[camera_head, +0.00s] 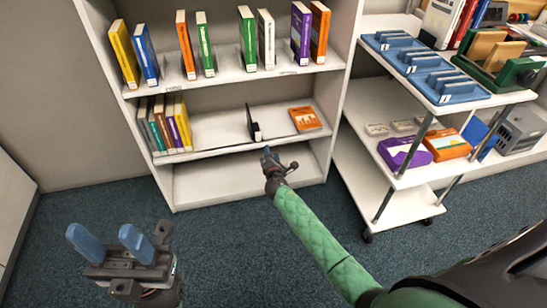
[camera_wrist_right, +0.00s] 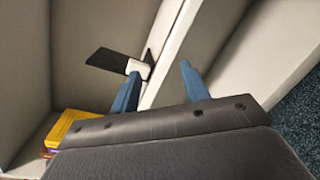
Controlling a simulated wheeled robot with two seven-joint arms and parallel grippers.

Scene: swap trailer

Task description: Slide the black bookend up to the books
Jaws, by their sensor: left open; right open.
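The black bookend (camera_head: 250,120) stands upright on the middle shelf, near its middle. A row of books (camera_head: 170,124) stands at the left end of that shelf, with a wide bare gap between the row and the bookend. My right gripper (camera_head: 268,155) is in front of the shelf edge, just below and right of the bookend. In the right wrist view, my right gripper (camera_wrist_right: 158,84) is open and empty, with the bookend (camera_wrist_right: 108,61) beyond its fingertips. A yellow book (camera_wrist_right: 73,127) shows at lower left. My left gripper (camera_head: 110,240) is open and empty, low over the floor.
An orange book (camera_head: 305,118) lies flat on the middle shelf, right of the bookend. Several books stand on the upper shelf (camera_head: 225,73); the bottom shelf (camera_head: 240,180) is empty. A white cart (camera_head: 395,190) with blue trays and boxes stands at right.

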